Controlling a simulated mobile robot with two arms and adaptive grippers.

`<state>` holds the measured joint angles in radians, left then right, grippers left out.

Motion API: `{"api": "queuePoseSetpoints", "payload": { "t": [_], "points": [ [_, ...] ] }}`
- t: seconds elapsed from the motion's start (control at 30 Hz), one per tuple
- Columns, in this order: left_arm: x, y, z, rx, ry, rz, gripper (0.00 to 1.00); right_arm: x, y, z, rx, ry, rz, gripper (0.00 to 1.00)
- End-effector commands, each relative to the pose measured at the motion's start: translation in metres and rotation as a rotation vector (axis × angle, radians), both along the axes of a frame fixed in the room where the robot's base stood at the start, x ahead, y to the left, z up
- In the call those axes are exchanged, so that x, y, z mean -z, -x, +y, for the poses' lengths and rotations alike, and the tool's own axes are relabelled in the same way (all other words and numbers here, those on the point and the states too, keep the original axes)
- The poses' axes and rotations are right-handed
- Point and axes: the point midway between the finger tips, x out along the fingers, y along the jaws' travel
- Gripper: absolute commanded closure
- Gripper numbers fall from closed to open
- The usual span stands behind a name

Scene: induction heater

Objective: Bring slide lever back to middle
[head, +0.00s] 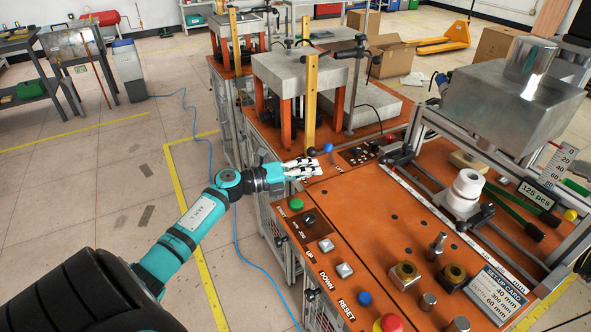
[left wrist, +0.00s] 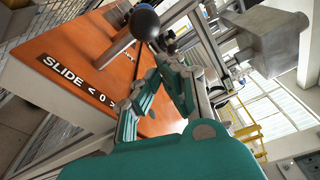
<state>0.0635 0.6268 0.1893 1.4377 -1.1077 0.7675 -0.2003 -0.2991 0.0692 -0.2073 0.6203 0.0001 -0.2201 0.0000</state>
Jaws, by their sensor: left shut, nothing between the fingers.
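The slide lever has a black ball knob (head: 311,151) and stands on the orange bench top just beyond my left gripper. In the left wrist view the black knob (left wrist: 145,22) is large and near, on a metal stem beside the printed SLIDE label (left wrist: 75,80). The stem leans across that view; I cannot tell its exact position against the marks. My left gripper (head: 314,167) is shut and empty, close to the lever in the head view; I cannot tell whether it touches. Its fingers (left wrist: 159,78) come together below the knob in the left wrist view.
A blue ball knob (head: 328,148) stands close to the right of the black one. A yellow post (head: 310,95) and heater block rise behind. Push buttons, including a green one (head: 296,204), line the front panel. The orange top (head: 350,215) right of the gripper is largely clear.

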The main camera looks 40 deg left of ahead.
Motion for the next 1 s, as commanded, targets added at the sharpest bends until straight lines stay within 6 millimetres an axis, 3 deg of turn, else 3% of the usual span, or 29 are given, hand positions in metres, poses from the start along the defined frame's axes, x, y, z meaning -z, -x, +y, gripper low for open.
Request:
{"api": "queuePoseSetpoints", "payload": {
  "t": [0.1,0.27,1.0],
  "points": [
    [0.0,-0.009,-0.005,-0.001,0.001,0.0,1.0,-0.003,0.0,-0.014,0.001,0.017,0.0,1.0],
    [0.001,-0.012,-0.007,0.0,0.0,0.001,1.0,-0.003,0.0,-0.02,0.004,0.023,0.0,1.0],
    [-0.007,-0.016,0.008,-0.002,0.133,0.055,1.0,-0.002,0.001,-0.003,0.004,0.004,0.001,1.0]
  ]
}}
